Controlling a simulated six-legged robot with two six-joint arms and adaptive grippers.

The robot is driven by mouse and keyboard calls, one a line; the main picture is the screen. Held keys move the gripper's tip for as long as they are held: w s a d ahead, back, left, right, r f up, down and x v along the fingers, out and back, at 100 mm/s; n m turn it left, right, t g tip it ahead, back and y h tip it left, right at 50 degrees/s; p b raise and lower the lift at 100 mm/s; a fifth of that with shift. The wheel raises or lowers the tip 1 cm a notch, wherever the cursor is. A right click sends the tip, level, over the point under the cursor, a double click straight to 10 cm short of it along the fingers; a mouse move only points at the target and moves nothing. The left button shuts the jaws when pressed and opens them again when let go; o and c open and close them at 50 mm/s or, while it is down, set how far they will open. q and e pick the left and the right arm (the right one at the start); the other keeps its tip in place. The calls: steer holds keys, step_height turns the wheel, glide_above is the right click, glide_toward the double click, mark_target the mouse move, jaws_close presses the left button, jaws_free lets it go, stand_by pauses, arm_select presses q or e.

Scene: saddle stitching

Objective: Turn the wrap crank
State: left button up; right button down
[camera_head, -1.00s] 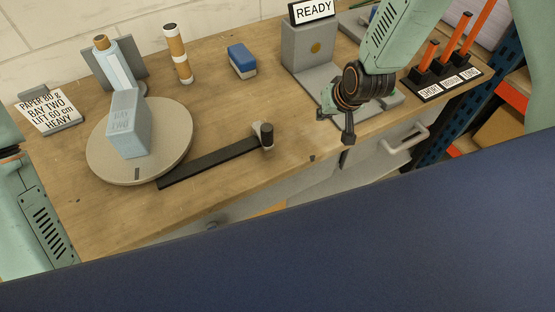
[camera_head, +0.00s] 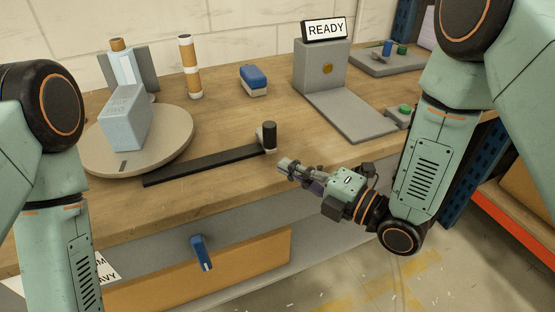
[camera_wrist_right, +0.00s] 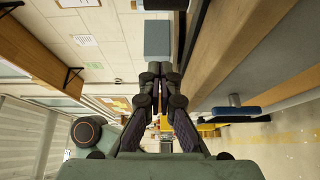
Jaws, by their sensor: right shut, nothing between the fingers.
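The wrap crank is a flat black arm (camera_head: 205,166) running right from the round turntable (camera_head: 178,150). An upright dark knob with a pale side (camera_head: 269,136) stands at its right end. A light-blue block (camera_head: 125,118) sits on the turntable. My right gripper (camera_head: 284,165) is shut and empty at the front edge of the bench. Its tips point left, just below and right of the knob in the picture, and look apart from it. The right wrist view shows its fingers together (camera_wrist_right: 160,84). My left arm is at the left, its gripper out of frame.
A grey stand (camera_head: 318,70) bears a READY sign. A blue-topped block (camera_head: 254,80) and a banded roll (camera_head: 189,66) stand at the back. A blue handle (camera_head: 201,253) sticks out below the bench front. Bench top around the knob is clear.

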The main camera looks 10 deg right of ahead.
mark_target(265, 130)
steer(key=x, duration=1)
steer(key=shift+w+b, duration=0.35)
steer(key=shift+w, duration=0.15)
steer(key=shift+w+d, duration=0.15)
steer(key=shift+d, duration=0.45)
steer(key=shift+w+d, duration=0.15)
steer(key=shift+d, duration=0.4)
steer(key=shift+w+d, duration=0.35)
steer(key=shift+s+d, duration=0.1)
